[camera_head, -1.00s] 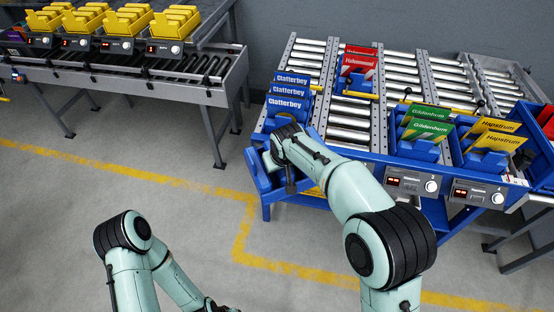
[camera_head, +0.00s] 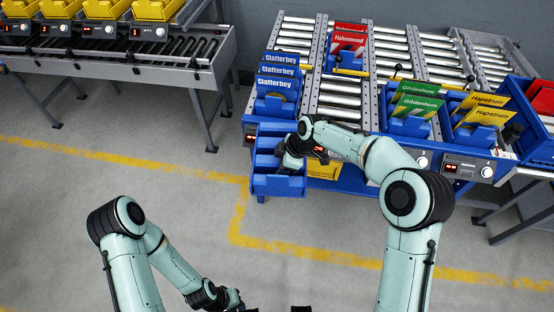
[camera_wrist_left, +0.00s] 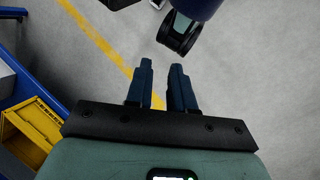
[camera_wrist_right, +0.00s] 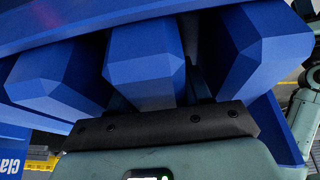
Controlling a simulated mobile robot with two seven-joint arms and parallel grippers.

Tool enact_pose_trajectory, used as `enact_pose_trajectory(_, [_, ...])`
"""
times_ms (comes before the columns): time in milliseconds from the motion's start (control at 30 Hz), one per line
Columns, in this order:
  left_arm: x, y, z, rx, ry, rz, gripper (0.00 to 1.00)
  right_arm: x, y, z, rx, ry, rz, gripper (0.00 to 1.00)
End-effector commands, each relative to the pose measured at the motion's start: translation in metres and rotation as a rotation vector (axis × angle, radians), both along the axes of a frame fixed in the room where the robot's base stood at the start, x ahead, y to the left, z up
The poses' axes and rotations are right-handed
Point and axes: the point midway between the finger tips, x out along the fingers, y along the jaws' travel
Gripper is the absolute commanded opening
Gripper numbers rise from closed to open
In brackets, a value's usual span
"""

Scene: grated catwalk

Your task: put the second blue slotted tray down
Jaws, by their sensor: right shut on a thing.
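The blue slotted tray (camera_head: 264,161) hangs in front of the left end of the roller rack, close to its front edge. No boxes show in its slots. My right gripper (camera_head: 290,158) is shut on it at its right side. In the right wrist view the tray's thick blue bars (camera_wrist_right: 145,65) fill the picture and hide the fingertips. Whether the tray touches anything beneath is hidden. Another blue tray (camera_head: 271,108), holding several Clatterbey boxes (camera_head: 277,82), stands on the rack just behind. My left gripper (camera_wrist_left: 163,66) is open and empty over the floor.
The roller rack (camera_head: 345,98) also carries red boxes (camera_head: 348,40), green Gildenhum boxes (camera_head: 417,106) and yellow Hapstrum boxes (camera_head: 482,116). Rollers right of the Clatterbey tray are bare. A conveyor with yellow bins (camera_head: 105,9) stands at the left. The floor between is clear.

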Motion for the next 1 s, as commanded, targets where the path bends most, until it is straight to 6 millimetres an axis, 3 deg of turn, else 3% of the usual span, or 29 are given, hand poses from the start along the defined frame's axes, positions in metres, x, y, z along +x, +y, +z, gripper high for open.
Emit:
enact_pose_trajectory(167, [0.031, 0.001, 0.005, 0.01, 0.014, 0.059, 0.21, 0.0, 0.0, 0.001, 0.002, -0.005, 0.019, 0.05])
enact_pose_trajectory(267, [0.069, 0.0, 0.017, 0.018, 0.043, 0.145, 0.21, 0.0, 0.0, 0.001, 0.001, -0.004, 0.018, 0.05])
enact_pose_trajectory(367, [0.117, -0.005, 0.043, 0.023, 0.083, 0.256, 0.21, 0.0, 0.0, 0.001, 0.001, -0.005, 0.018, 0.05])
enact_pose_trajectory(500, [0.177, -0.02, 0.1, 0.023, 0.15, 0.418, 0.21, 0.0, 0.0, 0.001, 0.001, -0.005, 0.017, 0.05])
enact_pose_trajectory(700, [0.231, -0.046, 0.203, 0.019, 0.25, 0.618, 0.21, 0.0, 0.0, 0.001, 0.001, -0.005, 0.017, 0.05])
enact_pose_trajectory(800, [0.245, -0.059, 0.261, 0.016, 0.299, 0.706, 0.21, 0.0, 0.0, 0.001, 0.001, -0.005, 0.017, 0.05])
enact_pose_trajectory(1000, [0.253, -0.079, 0.369, 0.016, 0.369, 0.851, 0.21, 0.0, 0.0, 0.001, 0.002, -0.004, 0.016, 0.05])
